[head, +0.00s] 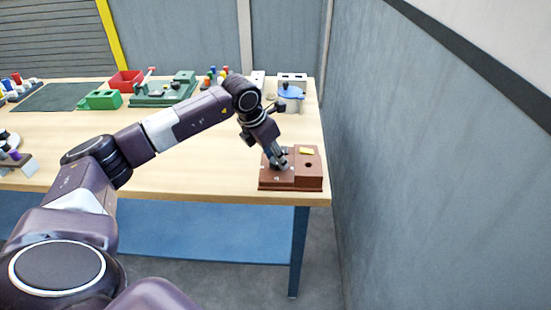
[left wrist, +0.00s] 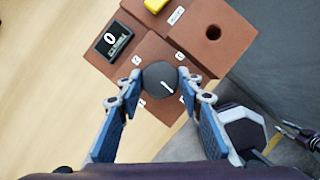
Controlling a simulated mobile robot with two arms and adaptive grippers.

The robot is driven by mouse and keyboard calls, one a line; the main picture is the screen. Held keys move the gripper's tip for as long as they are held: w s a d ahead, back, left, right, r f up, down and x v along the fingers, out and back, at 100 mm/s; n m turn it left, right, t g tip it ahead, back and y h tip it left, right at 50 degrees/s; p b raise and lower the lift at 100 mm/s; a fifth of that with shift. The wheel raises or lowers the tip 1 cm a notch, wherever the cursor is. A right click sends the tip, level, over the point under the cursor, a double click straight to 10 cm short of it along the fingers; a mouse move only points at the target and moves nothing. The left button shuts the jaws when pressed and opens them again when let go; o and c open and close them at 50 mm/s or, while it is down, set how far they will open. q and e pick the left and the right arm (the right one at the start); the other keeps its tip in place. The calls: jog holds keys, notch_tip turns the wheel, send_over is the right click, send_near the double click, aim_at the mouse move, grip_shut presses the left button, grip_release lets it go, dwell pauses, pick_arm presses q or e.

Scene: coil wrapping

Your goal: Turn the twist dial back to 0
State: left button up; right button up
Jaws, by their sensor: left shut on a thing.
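The twist dial (left wrist: 160,78) is a dark round knob with a white pointer mark, on the top of a brown block unit (left wrist: 210,62). My left gripper (left wrist: 157,84) has its two blue fingers closed on opposite sides of the dial. In the left wrist view the pointer is on the dial's lower right part. A small dark display (left wrist: 113,41) with a white figure is set in the unit beside the dial. In the head view the brown unit (head: 308,182) sits at the table's right front corner, and my left gripper (head: 279,163) hides the dial there.
A yellow piece (head: 306,151) lies on the brown unit's raised part, near a round hole. A blue-lidded pot (head: 291,92), a red bin (head: 126,81) and green fixtures (head: 100,99) stand along the table's back. A grey wall (head: 430,180) is close on the right. The table's middle is clear.

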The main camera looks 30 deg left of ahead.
pick_arm(q)
jog(key=shift+r+n, duration=0.1)
jog(key=shift+n, duration=0.3)
jog(key=o, duration=1.2)
jog(key=shift+c, duration=0.2)
jog(key=v, duration=1.2)
jog(key=shift+d, duration=0.2)
